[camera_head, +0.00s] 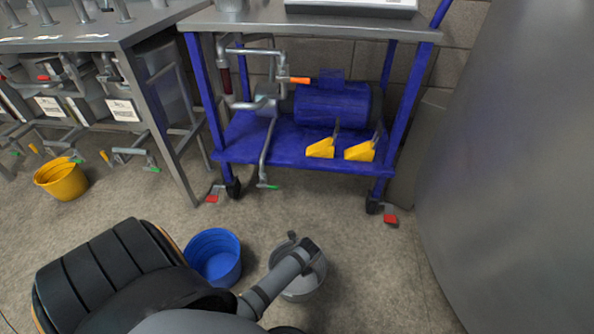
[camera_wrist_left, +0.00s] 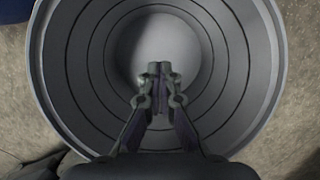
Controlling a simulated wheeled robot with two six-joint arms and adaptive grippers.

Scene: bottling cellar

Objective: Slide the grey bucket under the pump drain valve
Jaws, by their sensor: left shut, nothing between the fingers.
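The grey bucket (camera_head: 301,285) stands on the floor in front of the blue cart, partly covered by my left arm. It fills most of the left wrist view (camera_wrist_left: 62,62), with its ringed inside empty. My left gripper (camera_wrist_left: 158,72) is shut with nothing between its fingers, over the bucket's opening; whether it touches the bucket cannot be told. The pump (camera_head: 333,104) sits on the cart's lower shelf. A drain pipe (camera_head: 267,155) runs down in front of it to a low valve with a green handle (camera_head: 267,186). The bucket is nearer to me than this valve, apart from it.
A blue bucket (camera_head: 215,256) stands just left of the grey one. A yellow bucket (camera_head: 62,180) is at the far left. Cart casters (camera_head: 233,188) with red pedals stand on the floor. A large grey tank (camera_head: 520,170) bounds the right. Floor between bucket and cart is clear.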

